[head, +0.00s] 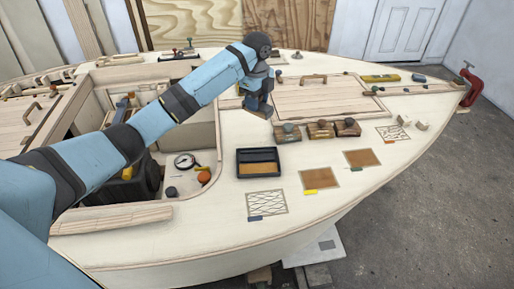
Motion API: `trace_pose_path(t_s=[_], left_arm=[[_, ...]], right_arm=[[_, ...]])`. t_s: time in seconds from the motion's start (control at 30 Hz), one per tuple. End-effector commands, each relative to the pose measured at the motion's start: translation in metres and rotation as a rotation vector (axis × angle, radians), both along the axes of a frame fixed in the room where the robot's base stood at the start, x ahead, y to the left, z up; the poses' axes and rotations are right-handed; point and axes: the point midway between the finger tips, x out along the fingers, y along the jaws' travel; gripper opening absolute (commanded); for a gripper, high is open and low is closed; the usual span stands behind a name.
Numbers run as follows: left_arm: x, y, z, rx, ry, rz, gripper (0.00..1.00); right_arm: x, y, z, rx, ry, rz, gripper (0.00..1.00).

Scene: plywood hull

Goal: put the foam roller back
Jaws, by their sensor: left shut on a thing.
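My left arm reaches in from the left across the cockpit, and its gripper (261,104) points down over the deck, just left of the wooden hatch. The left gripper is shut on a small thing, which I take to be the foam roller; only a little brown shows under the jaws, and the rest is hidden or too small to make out. A black tray (241,166) with a tan bottom lies on the deck below and nearer than the gripper. My right gripper is not in view.
Three wooden blocks with dark knobs (320,130) stand in a row right of the gripper. The hatch (318,96) has a handle. Two brown sheets (362,158) and two patterned patches (266,203) lie on the deck. A red clamp (471,88) grips the far right edge. Bare deck surrounds the tray.

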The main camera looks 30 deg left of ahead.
Motion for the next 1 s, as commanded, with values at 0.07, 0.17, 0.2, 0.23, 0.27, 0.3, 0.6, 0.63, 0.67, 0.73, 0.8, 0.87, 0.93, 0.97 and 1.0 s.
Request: trace_pose_path(t_s=[0.07, 0.17, 0.2, 0.23, 0.27, 0.3, 0.6, 0.63, 0.67, 0.73, 0.8, 0.87, 0.93, 0.97, 1.0], left_arm=[[-0.001, 0.0, -0.024, 0.0, 0.005, 0.001, 0.14], [-0.001, 0.0, -0.051, -0.001, 0.003, 0.001, 0.14], [-0.001, 0.0, -0.061, 0.0, 0.004, 0.002, 0.14], [-0.001, -0.001, -0.069, -0.002, 0.003, 0.002, 0.14], [-0.001, 0.0, -0.077, -0.001, 0.004, 0.002, 0.14], [-0.001, 0.0, -0.087, -0.001, 0.003, 0.002, 0.14], [0.0, 0.0, -0.122, 0.0, -0.001, 0.002, 0.14], [0.0, 0.0, -0.124, 0.0, -0.001, 0.002, 0.14], [0.0, 0.0, -0.126, 0.0, 0.0, 0.002, 0.14], [-0.001, 0.0, -0.135, 0.0, 0.001, 0.002, 0.14], [-0.001, 0.0, -0.146, -0.001, 0.002, 0.002, 0.14], [-0.001, 0.0, -0.156, -0.001, 0.001, 0.002, 0.14], [0.0, 0.0, -0.163, -0.001, 0.0, 0.002, 0.14], [0.0, 0.0, -0.164, 0.0, 0.0, 0.002, 0.14], [0.0, 0.0, -0.164, 0.0, -0.001, 0.002, 0.14]], right_arm=[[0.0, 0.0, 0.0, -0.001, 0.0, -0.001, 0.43], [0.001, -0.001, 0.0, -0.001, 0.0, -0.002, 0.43], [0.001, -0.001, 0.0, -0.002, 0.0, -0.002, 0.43], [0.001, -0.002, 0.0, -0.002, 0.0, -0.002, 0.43], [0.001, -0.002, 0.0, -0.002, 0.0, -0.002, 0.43], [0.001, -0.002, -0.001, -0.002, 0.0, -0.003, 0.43], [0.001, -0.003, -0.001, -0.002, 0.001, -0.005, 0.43], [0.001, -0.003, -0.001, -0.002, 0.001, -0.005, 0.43], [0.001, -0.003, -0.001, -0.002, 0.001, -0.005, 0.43], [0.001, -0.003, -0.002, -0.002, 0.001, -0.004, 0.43], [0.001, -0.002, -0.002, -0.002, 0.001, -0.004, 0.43], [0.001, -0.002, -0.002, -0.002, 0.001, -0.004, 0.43], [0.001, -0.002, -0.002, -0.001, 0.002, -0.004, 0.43], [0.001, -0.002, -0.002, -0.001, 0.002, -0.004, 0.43], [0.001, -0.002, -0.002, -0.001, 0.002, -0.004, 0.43]])
